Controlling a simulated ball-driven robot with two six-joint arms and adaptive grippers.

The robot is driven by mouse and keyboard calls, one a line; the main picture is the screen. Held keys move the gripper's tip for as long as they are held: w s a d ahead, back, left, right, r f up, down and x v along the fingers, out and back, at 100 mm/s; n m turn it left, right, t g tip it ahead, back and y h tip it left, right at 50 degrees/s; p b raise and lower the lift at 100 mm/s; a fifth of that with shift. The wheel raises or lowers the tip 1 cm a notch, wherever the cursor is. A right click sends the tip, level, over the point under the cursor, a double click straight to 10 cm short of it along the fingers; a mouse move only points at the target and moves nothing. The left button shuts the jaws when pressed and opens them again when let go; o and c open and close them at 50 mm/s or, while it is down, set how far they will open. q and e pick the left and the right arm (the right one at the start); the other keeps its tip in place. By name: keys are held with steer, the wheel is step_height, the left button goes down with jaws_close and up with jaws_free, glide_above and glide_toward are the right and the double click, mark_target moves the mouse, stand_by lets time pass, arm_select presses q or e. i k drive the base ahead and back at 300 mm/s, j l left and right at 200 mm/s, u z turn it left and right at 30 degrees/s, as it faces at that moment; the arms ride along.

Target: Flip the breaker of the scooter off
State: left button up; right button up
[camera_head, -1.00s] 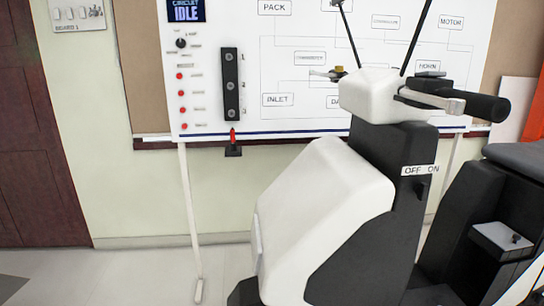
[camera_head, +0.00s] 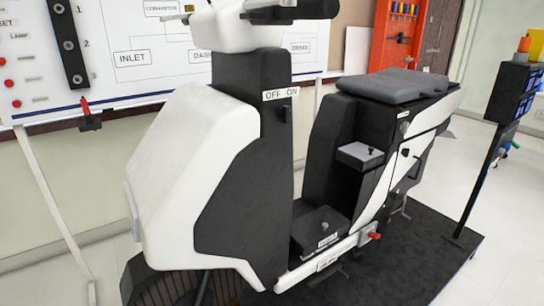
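The black and white scooter (camera_head: 241,170) stands in the middle of the view. On its front column, a white OFF/ON label (camera_head: 281,93) sits above a small dark switch (camera_head: 286,114). The switch is too small to tell which way it is set. I cannot tell whether either is the breaker. Neither of my grippers shows.
The scooter stands on a dark mat (camera_head: 420,252). A whiteboard (camera_head: 125,62) on legs is behind it at the left. A post with blue screens (camera_head: 514,92) stands at the right. An orange tool panel (camera_head: 400,38) is at the back. Pale floor is free at the right.

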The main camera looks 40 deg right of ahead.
mark_target(373, 236)
steer(key=z, duration=1.75)
